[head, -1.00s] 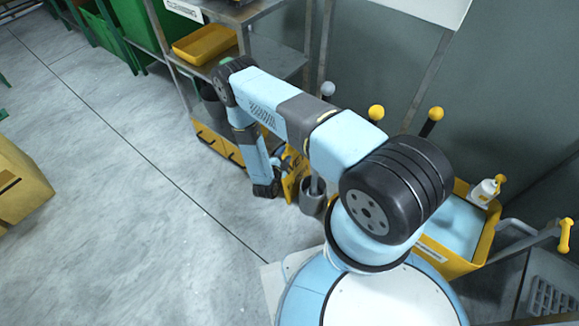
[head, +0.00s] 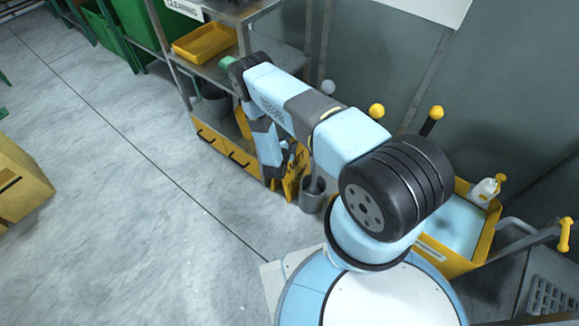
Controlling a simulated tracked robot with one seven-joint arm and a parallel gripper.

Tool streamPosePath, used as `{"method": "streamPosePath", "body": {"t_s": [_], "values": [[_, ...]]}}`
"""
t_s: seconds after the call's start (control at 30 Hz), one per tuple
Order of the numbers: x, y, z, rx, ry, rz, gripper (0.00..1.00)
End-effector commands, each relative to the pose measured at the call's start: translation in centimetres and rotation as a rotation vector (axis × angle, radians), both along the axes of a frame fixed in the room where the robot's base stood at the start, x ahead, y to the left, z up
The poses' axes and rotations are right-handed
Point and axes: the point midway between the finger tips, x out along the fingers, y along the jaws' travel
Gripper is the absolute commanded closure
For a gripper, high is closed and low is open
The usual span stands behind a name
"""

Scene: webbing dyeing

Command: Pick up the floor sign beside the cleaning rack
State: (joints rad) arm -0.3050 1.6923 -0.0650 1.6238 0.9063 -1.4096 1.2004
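The yellow floor sign (head: 291,177), with dark lettering that seems to read "WET", stands on the floor at the right end of the cleaning rack (head: 226,146). Part of it is hidden behind my arm. My gripper (head: 277,181) hangs low at the sign's left side, close to it. The gripper is small and dark here, partly covered by my own wrist, so I cannot tell whether its fingers are open or touch the sign.
The rack holds a yellow tray (head: 203,43) and a dark bucket (head: 216,101). A yellow tub (head: 487,236) with a bottle (head: 485,192) is at the right. Floor between is clear.

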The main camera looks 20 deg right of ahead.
Motion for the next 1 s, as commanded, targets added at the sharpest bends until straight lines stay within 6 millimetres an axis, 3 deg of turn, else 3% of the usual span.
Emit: {"method": "streamPosePath", "body": {"t_s": [0.17,0.67,1.0], "values": [[-0.01,0.02,0.01,0.0,0.0,0.0,0.53],[-0.05,0.06,-0.02,0.0,0.001,0.001,1.0],[-0.12,0.09,-0.09,0.0,0.003,0.0,1.0]]}}
